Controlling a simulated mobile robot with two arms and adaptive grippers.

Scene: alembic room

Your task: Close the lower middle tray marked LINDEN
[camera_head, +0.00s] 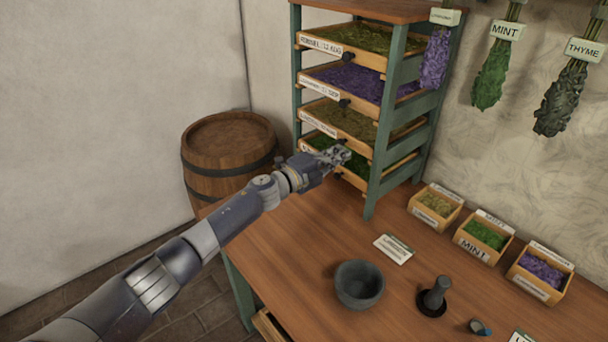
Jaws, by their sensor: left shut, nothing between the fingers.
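A green wooden rack (382,130) holds trays of dried herbs stacked one above another. The lower middle tray (318,123), third from the top, has a white front label too small to read surely and holds olive-brown herbs (348,121). Its front lies near the rack's front posts; I cannot tell exactly how far it sticks out. My left gripper (344,154) is shut and empty, just in front of the lower right part of this tray's front, and hides part of it and the tray below. I cannot tell whether it touches. My right gripper is out of view.
A tray of purple herbs (350,82) is above, a green one (318,143) below. A barrel (228,150) stands left of the rack. A mortar (359,286), pestle (437,293) and small herb boxes (483,238) are on the table. Herb bunches (490,85) hang at right.

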